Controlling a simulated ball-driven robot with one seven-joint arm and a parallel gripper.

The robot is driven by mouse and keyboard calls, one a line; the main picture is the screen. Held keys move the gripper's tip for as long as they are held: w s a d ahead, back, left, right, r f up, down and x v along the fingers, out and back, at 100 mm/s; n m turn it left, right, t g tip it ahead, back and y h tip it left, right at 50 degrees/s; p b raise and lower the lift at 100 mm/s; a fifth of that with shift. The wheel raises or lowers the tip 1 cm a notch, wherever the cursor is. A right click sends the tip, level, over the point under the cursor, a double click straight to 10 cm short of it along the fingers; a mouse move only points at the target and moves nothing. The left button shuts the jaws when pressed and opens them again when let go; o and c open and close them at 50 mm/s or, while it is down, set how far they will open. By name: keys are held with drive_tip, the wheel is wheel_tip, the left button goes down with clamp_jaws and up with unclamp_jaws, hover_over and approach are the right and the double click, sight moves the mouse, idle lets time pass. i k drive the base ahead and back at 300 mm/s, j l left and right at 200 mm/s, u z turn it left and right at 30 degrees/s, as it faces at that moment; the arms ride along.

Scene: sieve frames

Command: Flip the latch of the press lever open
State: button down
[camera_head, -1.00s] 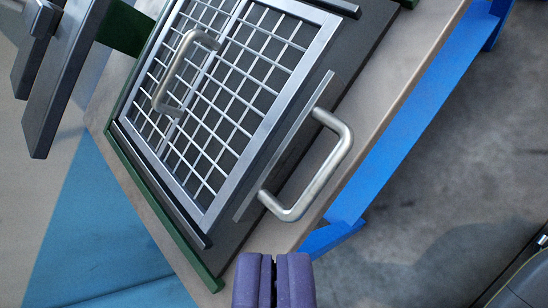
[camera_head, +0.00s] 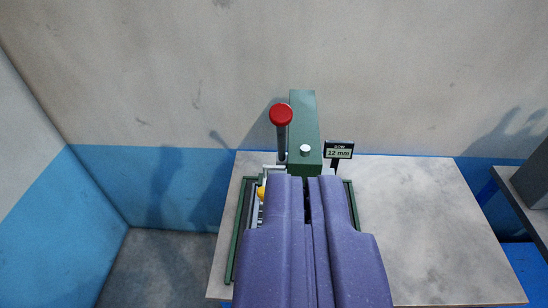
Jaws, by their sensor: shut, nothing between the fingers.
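The press lever (camera_head: 281,135) stands upright with a red round knob on top, at the left side of a green press column (camera_head: 306,120). A small yellow part (camera_head: 261,192) shows low beside the lever, just left of my gripper; I cannot tell whether it is the latch. My gripper (camera_head: 308,180) is purple, shut and empty. It points at the press from the front and covers much of its lower part, so the latch's position cannot be made out.
A sign reading 12 mm (camera_head: 339,151) stands right of the column. The grey table (camera_head: 430,225) is clear on the right. A wall (camera_head: 400,80) rises behind it. A dark grey block (camera_head: 533,178) stands at the right edge on another bench.

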sight(260, 192)
drive_tip(key=i, duration=1)
